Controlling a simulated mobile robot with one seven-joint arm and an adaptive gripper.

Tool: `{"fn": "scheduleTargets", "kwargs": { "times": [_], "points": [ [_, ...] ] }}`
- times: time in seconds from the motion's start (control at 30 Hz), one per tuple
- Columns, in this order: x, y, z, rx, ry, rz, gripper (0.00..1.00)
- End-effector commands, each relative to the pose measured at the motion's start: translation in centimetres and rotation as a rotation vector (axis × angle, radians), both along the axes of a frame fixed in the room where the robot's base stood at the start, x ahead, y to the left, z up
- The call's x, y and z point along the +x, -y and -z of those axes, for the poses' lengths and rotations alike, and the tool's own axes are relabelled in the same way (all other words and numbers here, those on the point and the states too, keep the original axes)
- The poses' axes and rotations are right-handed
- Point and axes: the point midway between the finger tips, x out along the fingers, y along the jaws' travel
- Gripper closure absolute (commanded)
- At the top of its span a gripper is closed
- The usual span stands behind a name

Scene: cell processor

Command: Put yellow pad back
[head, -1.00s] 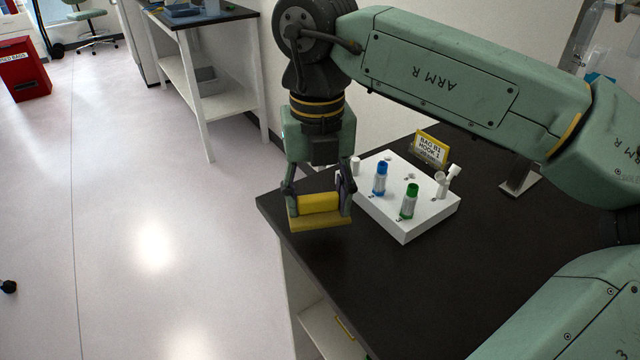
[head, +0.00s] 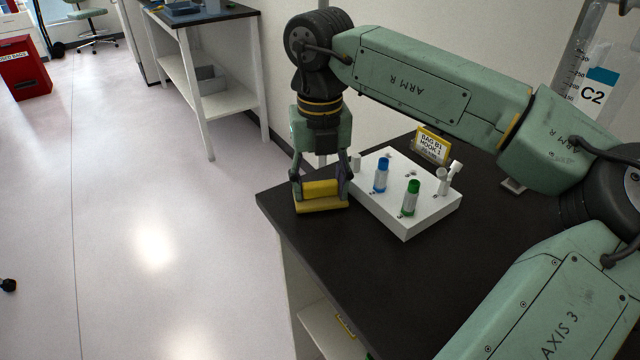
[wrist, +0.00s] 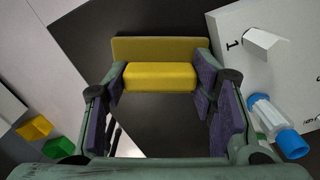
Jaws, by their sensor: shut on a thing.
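The yellow pad (head: 321,190) has a raised block on a wider flat base. My gripper (head: 320,187) is shut on its block, with one finger at each end. In the head view the pad is at the far left corner of the dark bench top (head: 300,240), left of the white rack. I cannot tell whether its base touches the bench. In the wrist view the yellow pad (wrist: 160,76) lies level between the fingertips of my gripper (wrist: 160,80), above the dark surface.
A white rack (head: 408,226) stands close to the right, holding a blue-capped vial (head: 381,177), a green-capped vial (head: 410,199) and white pieces. A yellow-framed sign (head: 432,145) stands behind it. The bench's left edge is near the pad. The front of the bench is clear.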

Motion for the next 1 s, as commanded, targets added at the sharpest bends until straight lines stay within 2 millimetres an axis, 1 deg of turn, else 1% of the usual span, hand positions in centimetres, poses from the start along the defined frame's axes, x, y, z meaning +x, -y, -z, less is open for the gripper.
{"fn": "scheduleTargets", "kwargs": {
  "times": [0.13,0.17,0.23,0.27,0.53,0.67,0.77,1.0],
  "points": [
    [0.0,0.0,0.5,0.000,0.000,0.000,1.00],
    [0.0,0.0,0.4,0.000,0.000,0.000,0.47],
    [0.0,0.0,0.3,0.000,0.000,0.000,0.42],
    [0.0,0.0,0.3,0.000,0.000,0.000,0.40],
    [0.0,0.0,0.3,0.000,0.000,0.000,0.40],
    [0.0,0.0,-0.4,0.000,0.000,0.000,0.40],
    [0.1,0.0,-1.6,0.001,0.003,0.002,0.40],
    [0.1,0.0,-6.9,0.000,0.003,0.001,0.40]
  ]
}}
